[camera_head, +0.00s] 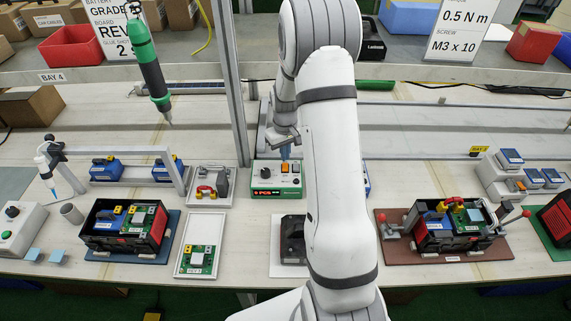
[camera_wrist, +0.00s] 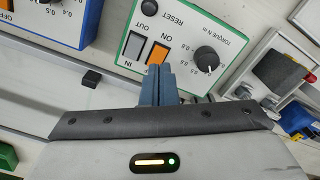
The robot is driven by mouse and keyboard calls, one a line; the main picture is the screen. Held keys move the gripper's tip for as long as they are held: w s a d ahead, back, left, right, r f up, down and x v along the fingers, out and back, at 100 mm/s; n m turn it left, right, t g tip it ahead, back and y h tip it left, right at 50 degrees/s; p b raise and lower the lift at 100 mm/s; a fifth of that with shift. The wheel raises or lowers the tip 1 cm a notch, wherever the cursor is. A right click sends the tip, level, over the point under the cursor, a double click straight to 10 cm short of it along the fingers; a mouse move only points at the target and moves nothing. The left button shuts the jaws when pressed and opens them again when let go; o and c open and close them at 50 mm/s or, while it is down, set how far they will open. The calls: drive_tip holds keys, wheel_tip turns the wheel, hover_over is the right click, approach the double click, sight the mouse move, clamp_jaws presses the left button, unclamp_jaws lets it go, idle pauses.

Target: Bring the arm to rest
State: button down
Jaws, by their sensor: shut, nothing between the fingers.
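My white arm rises through the middle of the head view and bends over at the top. My gripper (camera_head: 285,152) hangs pointing down above the green-and-white control box (camera_head: 262,190), at its back edge. In the wrist view my gripper's blue-grey fingers (camera_wrist: 158,72) are together with nothing between them. They overlap the front panel of the control box (camera_wrist: 190,20) in that picture, near the orange ON and grey OUT switches. I cannot tell how large the gap to the box is.
Battery units stand on a blue mat (camera_head: 172,240) at left and a brown board (camera_head: 390,252) with red-knobbed clamps at right. A white tray (camera_head: 183,262) holds a circuit board. A green screwdriver (camera_head: 150,70) hangs at left. A grey post (camera_head: 236,80) stands left of my arm.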

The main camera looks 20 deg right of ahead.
wheel_tip(320, 180, up, 2)
drive_tip(key=shift+r+p, duration=0.1)
drive_tip(key=shift+p, duration=0.3)
drive_tip(key=s+a+r+t, duration=0.1)
drive_tip(key=s+a+r, duration=0.2)
drive_tip(key=s+r, duration=0.35)
drive_tip(key=s+a+r+t, duration=0.1)
drive_tip(key=s+a+r, duration=0.25)
drive_tip(key=r, duration=0.55)
drive_tip(key=s+a+r, duration=0.2)
drive_tip(key=s+r, duration=0.1)
drive_tip(key=s, duration=0.5)
drive_tip(key=s+a+r+m+t, duration=0.1)
drive_tip(key=s+a+r, duration=0.1)
drive_tip(key=s, duration=0.6)
drive_tip(key=shift+a+r, duration=0.35)
drive_tip(key=shift+r, duration=0.55)
drive_tip(key=c, duration=2.1)
unclamp_jaws()
